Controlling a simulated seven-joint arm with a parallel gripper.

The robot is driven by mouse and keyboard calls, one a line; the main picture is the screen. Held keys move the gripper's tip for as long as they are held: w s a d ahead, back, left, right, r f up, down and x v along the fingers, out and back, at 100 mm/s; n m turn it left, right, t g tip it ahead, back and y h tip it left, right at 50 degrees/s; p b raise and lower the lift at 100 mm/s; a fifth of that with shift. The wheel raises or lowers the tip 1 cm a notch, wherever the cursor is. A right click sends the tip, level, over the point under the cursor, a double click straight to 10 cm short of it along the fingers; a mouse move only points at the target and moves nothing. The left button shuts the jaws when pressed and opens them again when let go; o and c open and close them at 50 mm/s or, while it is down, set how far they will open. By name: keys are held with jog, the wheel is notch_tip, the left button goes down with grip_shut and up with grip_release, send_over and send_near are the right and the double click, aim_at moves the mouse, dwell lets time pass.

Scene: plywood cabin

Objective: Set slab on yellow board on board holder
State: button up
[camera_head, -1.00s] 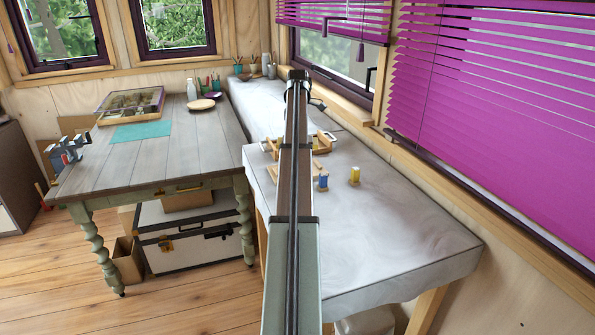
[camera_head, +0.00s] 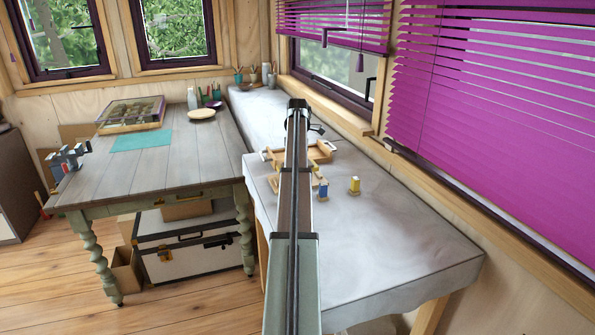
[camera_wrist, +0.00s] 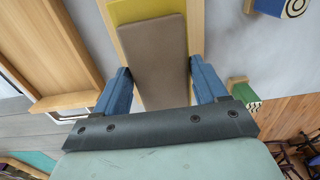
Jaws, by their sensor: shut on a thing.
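In the wrist view a flat grey-brown slab (camera_wrist: 153,62) with rounded corners lies between the blue fingers of my gripper (camera_wrist: 160,75). My gripper is shut on the slab's two long sides. A yellow board (camera_wrist: 143,10) shows just beyond the slab's far end, in line with it. The light-wood board holder (camera_wrist: 195,35) shows along both sides of the slab. The slab covers most of the board, and I cannot tell whether they touch. In the head view my arm hides the gripper, slab and board.
A wooden tray (camera_wrist: 45,45) lies left of the holder in the wrist view; wooden pieces (camera_head: 320,152) show in the head view. The bench's front right is clear.

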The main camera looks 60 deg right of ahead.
jog(key=shift+f, duration=1.8)
jog(key=shift+f, duration=0.15)
jog(key=o, duration=1.3)
notch_tip(320, 180, up, 12)
jog(key=shift+r, duration=0.15)
